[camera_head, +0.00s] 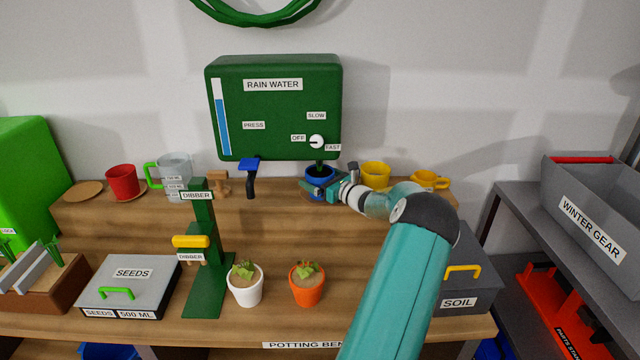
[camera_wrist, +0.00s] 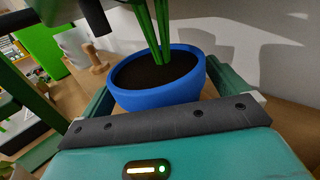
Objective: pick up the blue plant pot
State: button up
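The blue plant pot (camera_head: 320,172) stands at the back of the bench on the raised shelf, below the green rain water tank. It holds dark soil and a green plant stem. The pot (camera_wrist: 160,95) fills the middle of the wrist view. My gripper (camera_head: 318,188) is at the pot, reaching in from the right. In the wrist view its teal fingers (camera_wrist: 165,90) lie on either side of the pot, spread wide around it. Whether they touch its wall is hard to see. The pot's base is hidden.
The rain water tank (camera_head: 273,105) is just above and behind the pot; its blue-topped spout (camera_head: 250,172) is to the left. Yellow cups (camera_head: 376,174) stand close on the right. A white pot (camera_head: 245,287) and an orange pot (camera_head: 307,286) stand in front.

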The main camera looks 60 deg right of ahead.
jog(key=c, duration=1.4)
jog(key=shift+r, duration=0.1)
